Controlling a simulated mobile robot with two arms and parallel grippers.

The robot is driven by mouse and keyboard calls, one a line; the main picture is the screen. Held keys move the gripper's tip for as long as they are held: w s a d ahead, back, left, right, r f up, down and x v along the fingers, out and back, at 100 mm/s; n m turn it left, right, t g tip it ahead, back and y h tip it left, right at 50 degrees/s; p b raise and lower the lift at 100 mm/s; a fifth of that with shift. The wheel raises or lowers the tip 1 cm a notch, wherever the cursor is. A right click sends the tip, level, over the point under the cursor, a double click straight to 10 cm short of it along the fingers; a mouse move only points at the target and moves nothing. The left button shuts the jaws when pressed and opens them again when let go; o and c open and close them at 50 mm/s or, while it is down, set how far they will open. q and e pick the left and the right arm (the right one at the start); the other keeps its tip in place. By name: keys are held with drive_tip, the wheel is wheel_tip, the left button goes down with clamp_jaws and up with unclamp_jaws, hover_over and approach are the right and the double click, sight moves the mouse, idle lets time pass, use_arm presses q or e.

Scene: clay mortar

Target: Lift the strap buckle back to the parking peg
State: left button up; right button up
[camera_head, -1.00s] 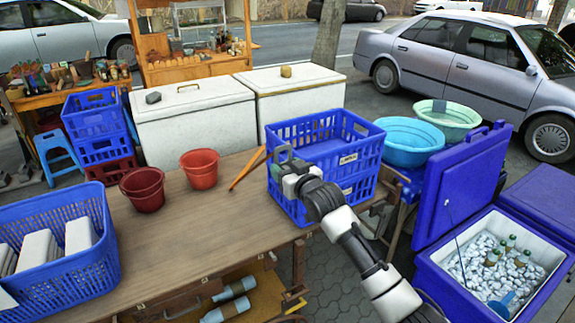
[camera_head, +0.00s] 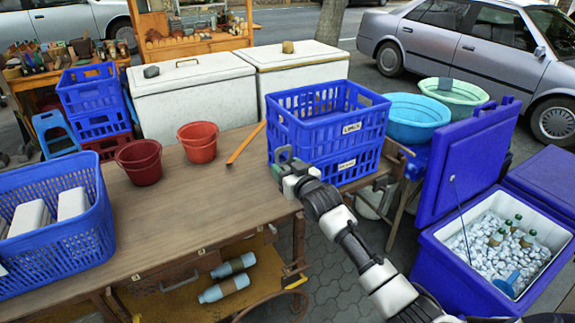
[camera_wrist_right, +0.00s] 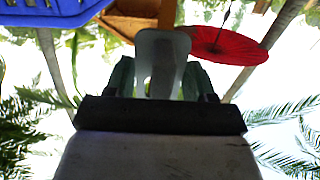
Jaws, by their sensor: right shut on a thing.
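My right gripper (camera_head: 287,165) is in front of the left corner of the stacked blue crates, by the right end of the wooden table (camera_head: 200,215). In the right wrist view its two greenish fingers (camera_wrist_right: 160,80) are shut on a pale grey rounded piece, which I take to be the strap buckle (camera_wrist_right: 162,50). I cannot make out the parking peg. My left gripper is out of view.
Blue crates (camera_head: 325,125) stand directly behind my right gripper. Two red buckets (camera_head: 138,162) and a blue basket (camera_head: 85,235) stand on the table. An open blue cooler (camera_head: 435,245) with ice and bottles is at right. The table's middle is clear.

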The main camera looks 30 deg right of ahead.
wheel_tip(320, 180, down, 34)
drive_tip(key=b, duration=2.1)
drive_tip(key=shift+s+r, duration=0.2)
drive_tip(key=shift+s, duration=0.1)
